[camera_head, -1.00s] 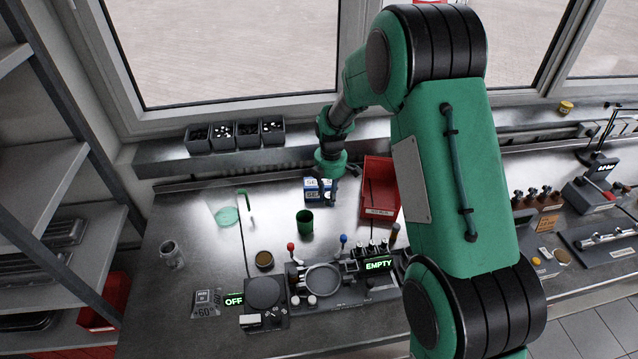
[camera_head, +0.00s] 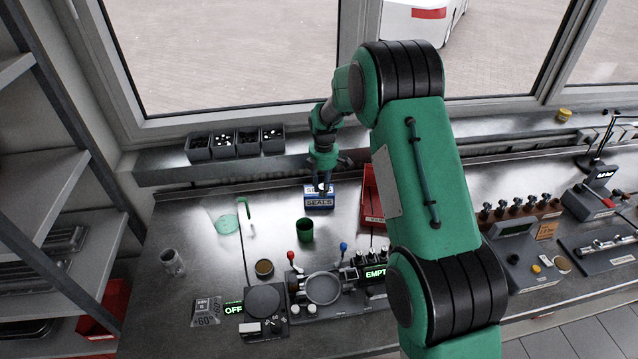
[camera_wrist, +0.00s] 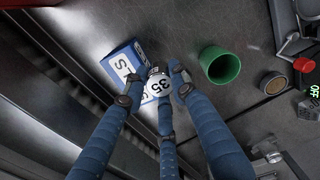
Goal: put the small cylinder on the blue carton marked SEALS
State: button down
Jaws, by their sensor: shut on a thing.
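The blue carton marked SEALS (camera_head: 319,203) stands on the bench below the window, its label facing my body camera. My gripper (camera_head: 323,183) is directly above and behind it, pointing down. In the wrist view the fingers of my gripper (camera_wrist: 157,88) are shut on the small cylinder (camera_wrist: 158,85), which shows a pale round face marked 35. In that view the carton (camera_wrist: 122,64) lies just beyond the cylinder and is partly covered by a finger. I cannot tell whether the cylinder touches the carton's top.
A green cup (camera_head: 305,230) stands in front of the carton, and a red bin (camera_head: 371,205) is to its right. Small grey bins (camera_head: 236,143) line the ledge behind. Knobbed fixtures (camera_head: 322,288) fill the bench front.

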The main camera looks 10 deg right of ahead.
jog(key=shift+w+a+f, duration=0.1)
jog(key=shift+w+f, duration=0.05)
jog(key=shift+w, duration=1.55)
jog(key=shift+w+a+f, duration=0.1)
jog(key=shift+w+f, duration=0.05)
jog(key=shift+w, duration=1.55)
jog(key=shift+f+p, duration=0.35)
jog(key=shift+f, duration=1.4)
jog(key=shift+f, duration=0.15)
jog(key=c, duration=1.4)
grip_release()
notch_tip(320, 180, up, 12)
